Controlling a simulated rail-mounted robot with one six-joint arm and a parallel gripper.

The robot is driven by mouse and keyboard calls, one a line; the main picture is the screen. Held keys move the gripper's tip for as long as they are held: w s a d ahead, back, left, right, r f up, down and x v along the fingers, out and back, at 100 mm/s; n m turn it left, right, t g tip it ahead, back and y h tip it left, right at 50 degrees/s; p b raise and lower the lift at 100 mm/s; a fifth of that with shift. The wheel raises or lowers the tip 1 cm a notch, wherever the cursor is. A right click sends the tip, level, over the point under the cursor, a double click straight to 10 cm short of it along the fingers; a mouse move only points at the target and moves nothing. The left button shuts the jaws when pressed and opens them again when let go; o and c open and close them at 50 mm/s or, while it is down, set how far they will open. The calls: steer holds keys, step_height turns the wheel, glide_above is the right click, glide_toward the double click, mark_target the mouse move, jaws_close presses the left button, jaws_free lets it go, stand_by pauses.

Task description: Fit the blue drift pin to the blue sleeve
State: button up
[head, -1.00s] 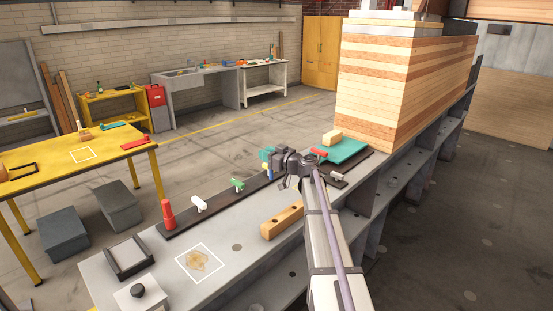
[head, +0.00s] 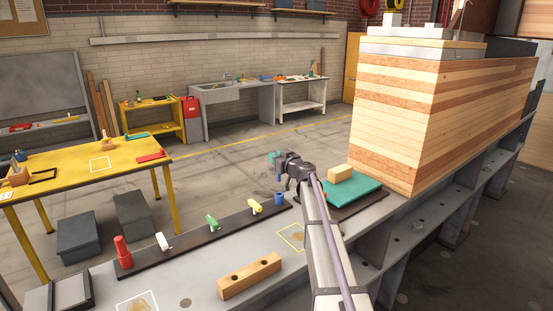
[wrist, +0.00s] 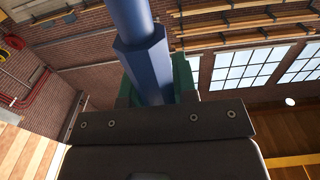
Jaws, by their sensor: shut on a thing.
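The blue drift pin shows large in the wrist view (wrist: 142,66), with a round shaft above a six-sided part. My gripper is shut on that six-sided part, between green fingers (wrist: 158,88). The wrist view does not show the sleeve.
The dark rail (head: 190,242) also carries a red cylinder (head: 122,251) and white, green (head: 212,222) and yellow (head: 255,206) pieces. A wooden block with holes (head: 249,276) lies in front. A teal pad (head: 350,189) and a tall timber stack (head: 430,120) stand at right.

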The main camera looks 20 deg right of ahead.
mark_target(278, 180)
steer(key=shift+d+f, duration=0.15)
steer(key=shift+f, duration=0.05)
steer(key=shift+f+b, duration=0.1)
steer(key=shift+b, duration=0.2)
step_height(278, 180, down, 10)
steer(key=b, duration=1)
stand_by(1.7)
steer(key=o, duration=1.6)
steer(key=shift+o, duration=0.2)
steer(key=shift+s+d, duration=0.1)
steer(key=v, duration=0.9)
steer(key=shift+s, duration=0.35)
steer(key=shift+d, duration=0.1)
